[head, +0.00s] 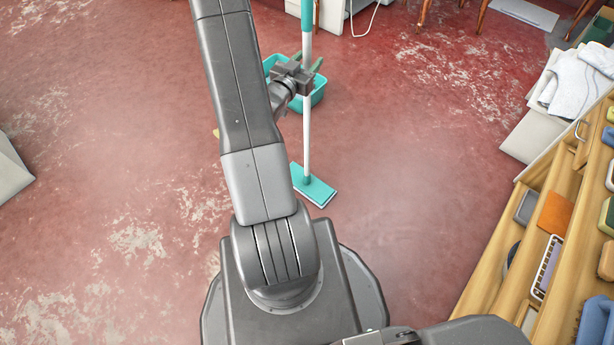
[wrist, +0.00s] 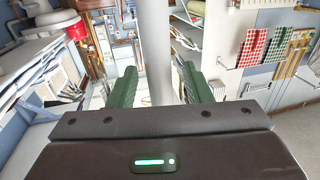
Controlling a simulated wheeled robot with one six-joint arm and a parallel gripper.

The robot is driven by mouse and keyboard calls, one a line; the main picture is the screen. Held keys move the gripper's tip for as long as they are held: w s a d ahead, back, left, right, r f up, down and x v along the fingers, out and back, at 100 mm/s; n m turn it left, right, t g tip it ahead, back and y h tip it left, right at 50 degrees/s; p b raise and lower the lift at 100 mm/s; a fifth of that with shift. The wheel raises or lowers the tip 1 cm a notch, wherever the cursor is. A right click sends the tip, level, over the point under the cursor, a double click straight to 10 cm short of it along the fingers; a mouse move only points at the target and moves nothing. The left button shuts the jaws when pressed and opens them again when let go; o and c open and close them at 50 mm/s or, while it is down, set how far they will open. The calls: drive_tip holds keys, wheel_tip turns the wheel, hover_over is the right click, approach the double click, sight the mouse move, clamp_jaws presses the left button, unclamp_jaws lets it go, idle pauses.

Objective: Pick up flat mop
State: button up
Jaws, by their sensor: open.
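The flat mop (head: 307,131) stands upright on the red floor in the head view. It has a white pole with teal sections and a flat teal head (head: 314,189) resting on the floor. My gripper (head: 315,67) is at the pole's upper part. In the wrist view the white pole (wrist: 155,45) rises between the two green fingers of my gripper (wrist: 158,88). The fingers are apart, with a gap visible on each side of the pole. The pole's top is cut off in the head view.
A teal bucket (head: 318,92) stands on the floor just behind the pole, partly hidden by my arm. A wooden shelf (head: 492,262) with brushes and sponges lines the right side. White towels (head: 577,80) lie at the upper right. The floor at left is mostly clear.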

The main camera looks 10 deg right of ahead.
drive_tip(key=shift+w, duration=0.1)
drive_tip(key=shift+c, duration=0.5)
clamp_jaws()
drive_tip(key=shift+r, duration=0.15)
